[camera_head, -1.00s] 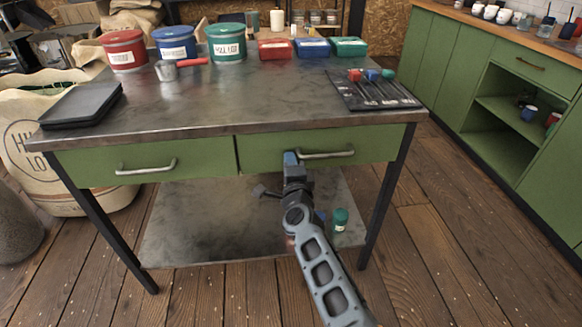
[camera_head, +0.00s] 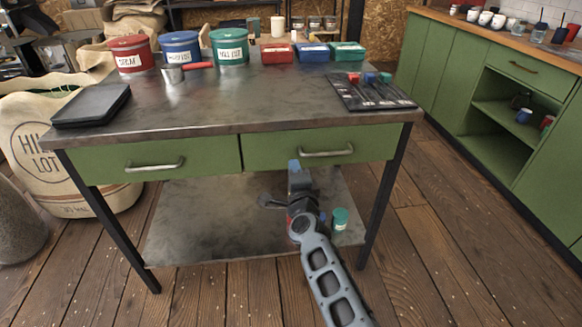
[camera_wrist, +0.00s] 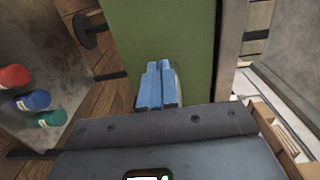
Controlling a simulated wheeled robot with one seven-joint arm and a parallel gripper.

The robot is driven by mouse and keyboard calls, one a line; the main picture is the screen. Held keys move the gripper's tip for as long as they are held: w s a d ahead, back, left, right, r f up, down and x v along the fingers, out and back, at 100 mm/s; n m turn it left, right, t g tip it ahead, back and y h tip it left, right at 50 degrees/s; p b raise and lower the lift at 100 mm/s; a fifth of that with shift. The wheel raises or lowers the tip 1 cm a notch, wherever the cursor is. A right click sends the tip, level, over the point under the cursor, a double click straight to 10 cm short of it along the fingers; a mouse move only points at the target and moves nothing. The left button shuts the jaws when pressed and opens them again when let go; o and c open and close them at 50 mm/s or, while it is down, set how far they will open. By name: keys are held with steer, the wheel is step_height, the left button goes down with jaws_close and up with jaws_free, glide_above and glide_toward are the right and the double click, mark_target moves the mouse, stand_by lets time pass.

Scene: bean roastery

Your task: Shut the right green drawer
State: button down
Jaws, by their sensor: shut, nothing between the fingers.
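The right green drawer (camera_head: 270,150) is under the metal tabletop, its front about level with the left drawer's, with no clear gap. Its metal bar handle (camera_head: 326,153) is in plain view in the head view. My gripper (camera_head: 293,164) is at the lower edge of this drawer front, left of the handle, with its blue fingertips pointing at it. In the wrist view the blue fingers (camera_wrist: 155,86) are together and empty before the green drawer front (camera_wrist: 160,35). Whether they touch it I cannot tell.
The left green drawer (camera_head: 125,162) looks shut. Jars stand on the lower shelf (camera_head: 200,215), including a green-lidded one (camera_head: 340,219) beside my arm. Tins, boxes and a tool mat (camera_head: 370,93) are on the tabletop. Green cabinets (camera_head: 450,85) stand at the right; wooden floor lies between.

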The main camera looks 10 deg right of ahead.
steer(key=s+p, duration=0.4)
steer(key=s, duration=0.6)
steer(key=s+d+f+n, duration=0.1)
steer(key=s+d+n, duration=0.5)
steer(key=s, duration=0.8)
steer(key=s+d+n, duration=0.4)
steer(key=s+d, duration=0.4)
steer(key=s, duration=0.6)
steer(key=s+a+r+n+g, duration=0.1)
steer(key=s+r+n, duration=0.3)
steer(key=s+r, duration=0.4)
steer(key=s+a+r+n+g+p, duration=0.1)
steer(key=s+r+n, duration=0.3)
steer(key=s, duration=1.1)
step_height(320, 180, up, 4)
steer(key=shift+f+g, duration=0.1)
steer(key=shift+g, duration=0.5)
steer(key=shift+a, duration=0.1)
